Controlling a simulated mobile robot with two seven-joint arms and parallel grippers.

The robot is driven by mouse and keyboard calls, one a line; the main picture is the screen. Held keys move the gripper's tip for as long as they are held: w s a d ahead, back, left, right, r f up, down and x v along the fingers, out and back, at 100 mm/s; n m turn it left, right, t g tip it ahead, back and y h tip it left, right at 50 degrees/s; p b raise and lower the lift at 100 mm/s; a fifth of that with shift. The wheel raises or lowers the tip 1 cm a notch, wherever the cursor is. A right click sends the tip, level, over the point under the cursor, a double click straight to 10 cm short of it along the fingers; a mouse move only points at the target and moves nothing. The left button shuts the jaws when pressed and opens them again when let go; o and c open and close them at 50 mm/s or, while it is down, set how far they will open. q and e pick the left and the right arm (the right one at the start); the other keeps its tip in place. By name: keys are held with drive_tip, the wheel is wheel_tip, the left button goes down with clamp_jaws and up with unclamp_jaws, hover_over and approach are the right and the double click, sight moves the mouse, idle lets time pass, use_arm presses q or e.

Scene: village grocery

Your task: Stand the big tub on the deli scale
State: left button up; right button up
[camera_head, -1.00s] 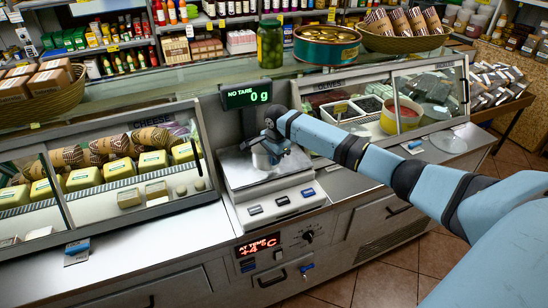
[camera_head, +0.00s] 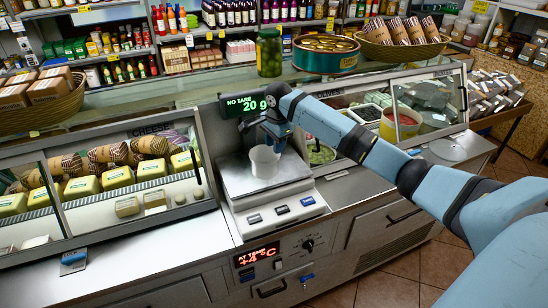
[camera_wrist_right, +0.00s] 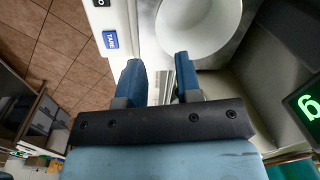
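A white, round, open tub (camera_head: 264,162) stands upright on the steel plate of the deli scale (camera_head: 237,181). The scale's display (camera_head: 243,104) reads 20 g. In the right wrist view the tub (camera_wrist_right: 198,30) shows from above at the top, and it looks empty inside. My right gripper (camera_head: 274,140) is just above and behind the tub in the head view. In the wrist view its two fingers (camera_wrist_right: 159,82) are apart with nothing between them, and they look clear of the tub. My left gripper is not in view.
A cheese case (camera_head: 100,175) stands left of the scale and an olive case (camera_head: 385,105) right of it. A pickle jar (camera_head: 269,53) and a round tin (camera_head: 326,55) stand on the shelf behind. The steel counter at front left is mostly clear.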

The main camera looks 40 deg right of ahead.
drive_tip(key=s+a+f+n+t+y, duration=0.25)
drive_tip(key=s+a+f+n, duration=0.4)
drive_tip(key=a, duration=0.45)
drive_tip(key=s+a+f+n+t+y, duration=0.1)
drive_tip(key=s+a+f+n+t, duration=0.2)
drive_tip(key=s+a+f+n, duration=0.45)
drive_tip(key=s+a+f+n+t, duration=0.2)
drive_tip(key=s+a+f+n, duration=0.1)
drive_tip(key=s, duration=0.7)
drive_tip(key=s+a+f+n+t, duration=0.2)
drive_tip(key=s+a+f+n, duration=0.2)
drive_tip(key=s, duration=0.6)
wheel_tip(320, 180, down, 2)
drive_tip(key=shift+a+f, duration=0.15)
drive_tip(key=shift+f, duration=0.05)
drive_tip(key=shift+s, duration=0.1)
wheel_tip(320, 180, up, 2)
drive_tip(key=shift+p, duration=1.1)
